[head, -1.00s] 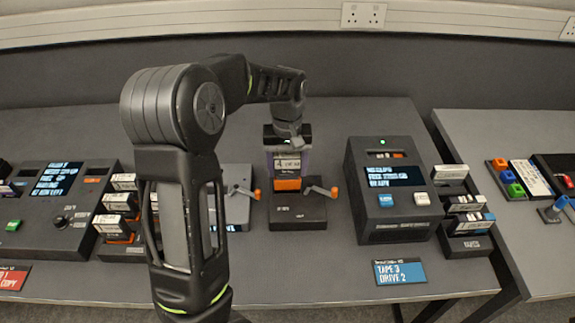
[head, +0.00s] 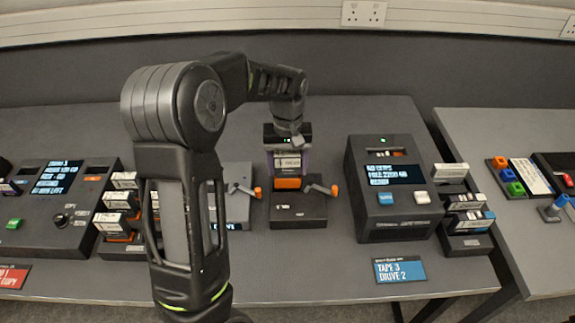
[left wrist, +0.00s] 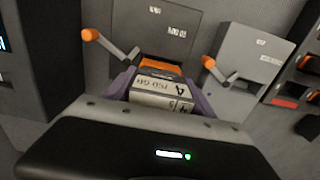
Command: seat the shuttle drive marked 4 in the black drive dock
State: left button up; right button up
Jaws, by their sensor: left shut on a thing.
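The shuttle drive (head: 289,162) has a white label and an orange lower part. It also shows in the left wrist view (left wrist: 160,90), with a 4 on its label. My left gripper (left wrist: 160,92) is shut on it, with purple fingers on both sides. In the head view my left gripper (head: 288,150) holds the drive upright over the back of the black drive dock (head: 300,213). The dock shows in the left wrist view (left wrist: 165,30) beyond the drive. The orange part is at the dock's top; I cannot tell how deep it sits. My right gripper is not in view.
The dock's orange-tipped lever (head: 322,190) sticks out to its right. A grey dock (head: 238,212) with a similar lever stands to the left, partly behind my arm. A machine with a screen (head: 390,205) and a cartridge rack (head: 465,240) stand to the right.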

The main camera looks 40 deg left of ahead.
aim_at(288, 154)
pick_arm(q)
jog(key=shift+f+b, duration=1.25)
jog(key=shift+f, duration=0.9)
dwell(2.0)
jog(key=o, duration=1.8)
jog(key=shift+o, duration=0.4)
jog(key=shift+o, duration=0.9)
jog(key=shift+r+p, duration=2.9)
jog(key=shift+r, duration=0.9)
